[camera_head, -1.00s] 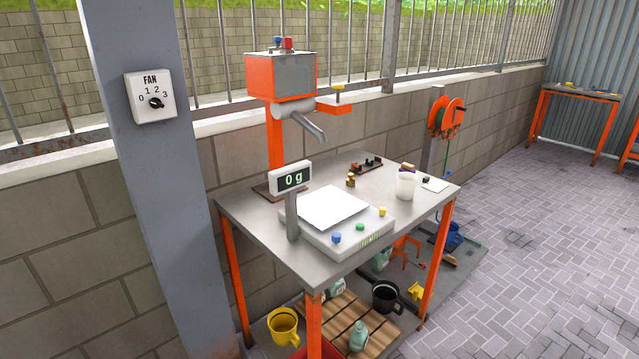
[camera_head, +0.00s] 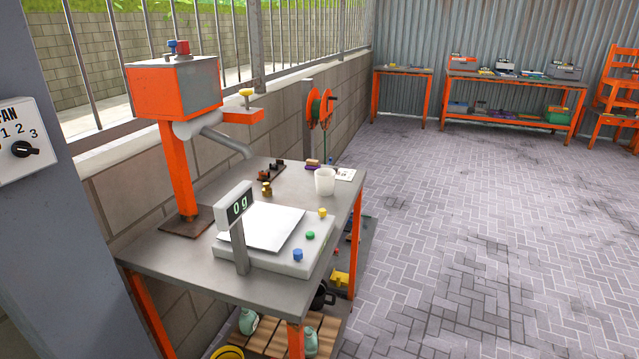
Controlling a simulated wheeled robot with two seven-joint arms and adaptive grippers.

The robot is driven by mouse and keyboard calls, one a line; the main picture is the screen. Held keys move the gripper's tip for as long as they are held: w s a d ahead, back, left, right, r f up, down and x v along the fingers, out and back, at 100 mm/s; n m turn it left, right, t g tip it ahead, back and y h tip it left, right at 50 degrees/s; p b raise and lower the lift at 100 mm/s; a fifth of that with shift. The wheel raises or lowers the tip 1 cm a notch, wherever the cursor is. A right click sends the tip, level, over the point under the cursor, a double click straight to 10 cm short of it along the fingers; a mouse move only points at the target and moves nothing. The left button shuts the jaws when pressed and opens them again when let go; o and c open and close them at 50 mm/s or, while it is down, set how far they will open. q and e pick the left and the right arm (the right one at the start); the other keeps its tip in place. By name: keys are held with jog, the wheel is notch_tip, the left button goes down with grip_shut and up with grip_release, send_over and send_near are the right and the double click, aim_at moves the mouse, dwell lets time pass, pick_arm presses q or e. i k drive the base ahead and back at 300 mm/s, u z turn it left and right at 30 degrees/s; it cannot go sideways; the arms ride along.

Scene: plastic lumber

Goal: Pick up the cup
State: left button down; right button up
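A white cup (camera_head: 325,182) stands upright on the grey-topped table (camera_head: 176,255), near its far right corner. It is behind the scale (camera_head: 275,243), whose display reads 0 g. Neither of my grippers shows in the head view. Nothing is seen touching the cup.
An orange machine (camera_head: 175,90) with a grey spout stands at the table's left. Small brass weights (camera_head: 266,188) and a purple-and-tan brush-like item (camera_head: 313,165) lie near the cup. A grey post (camera_head: 40,130) rises at left. Paved floor (camera_head: 480,230) is open to the right.

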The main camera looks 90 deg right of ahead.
aim_at(325, 178)
jog(key=z, duration=0.8)
jog(key=i, duration=1)
jog(key=z, duration=0.95)
